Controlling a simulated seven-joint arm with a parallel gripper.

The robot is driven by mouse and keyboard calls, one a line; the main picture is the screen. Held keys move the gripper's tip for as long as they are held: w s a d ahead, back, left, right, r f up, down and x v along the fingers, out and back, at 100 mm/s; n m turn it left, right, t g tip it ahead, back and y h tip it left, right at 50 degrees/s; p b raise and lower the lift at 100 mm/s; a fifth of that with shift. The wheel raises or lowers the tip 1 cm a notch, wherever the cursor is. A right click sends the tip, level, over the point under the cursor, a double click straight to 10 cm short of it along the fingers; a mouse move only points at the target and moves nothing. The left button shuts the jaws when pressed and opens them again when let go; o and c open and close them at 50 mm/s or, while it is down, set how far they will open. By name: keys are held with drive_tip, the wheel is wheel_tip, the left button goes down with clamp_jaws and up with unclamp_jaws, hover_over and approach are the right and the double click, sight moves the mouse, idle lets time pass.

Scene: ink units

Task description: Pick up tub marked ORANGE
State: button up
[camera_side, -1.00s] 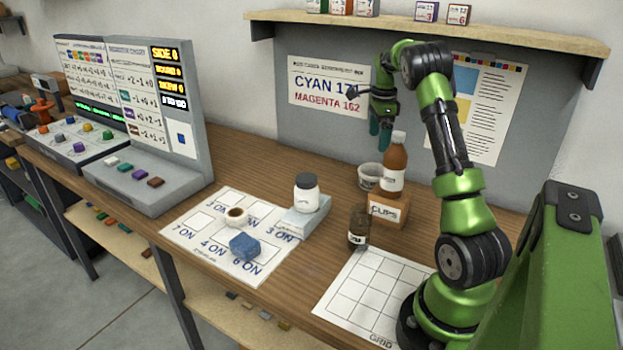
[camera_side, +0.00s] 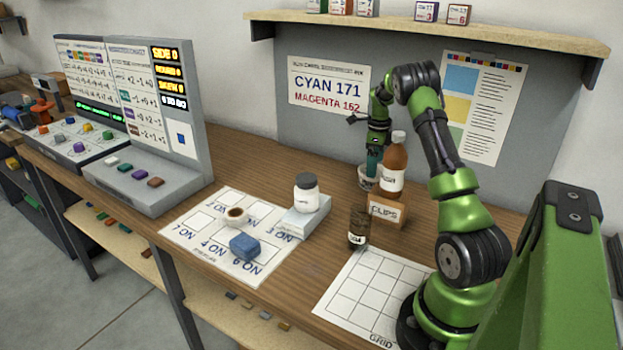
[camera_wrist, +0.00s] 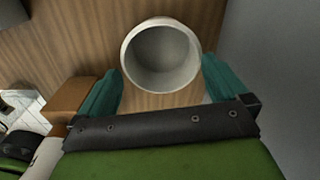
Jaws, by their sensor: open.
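A small round pale tub (camera_side: 366,178) with an open top stands at the back of the wooden table, behind the brown bottle. In the wrist view the tub (camera_wrist: 161,55) looks empty inside, and no ORANGE mark can be read on it. My gripper (camera_side: 373,172) points down at the tub, its teal fingers partly hidden by the bottle in the side view. In the wrist view my gripper (camera_wrist: 162,80) is open, with one finger at each side of the tub's near edge. I cannot tell whether either finger touches it.
A brown bottle (camera_side: 394,165) stands on a CLIPS box (camera_side: 387,211) close beside my gripper. A small dark jar (camera_side: 358,230) stands in front. A white jar (camera_side: 306,193) sits on a pale block to the left. The grey back panel (camera_side: 300,125) is close behind.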

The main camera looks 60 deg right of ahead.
drive_tip(key=shift+w+d+f, duration=0.1)
drive_tip(key=shift+f, duration=2.7)
drive_tip(key=shift+c, duration=0.3)
drive_tip(key=c, duration=0.7)
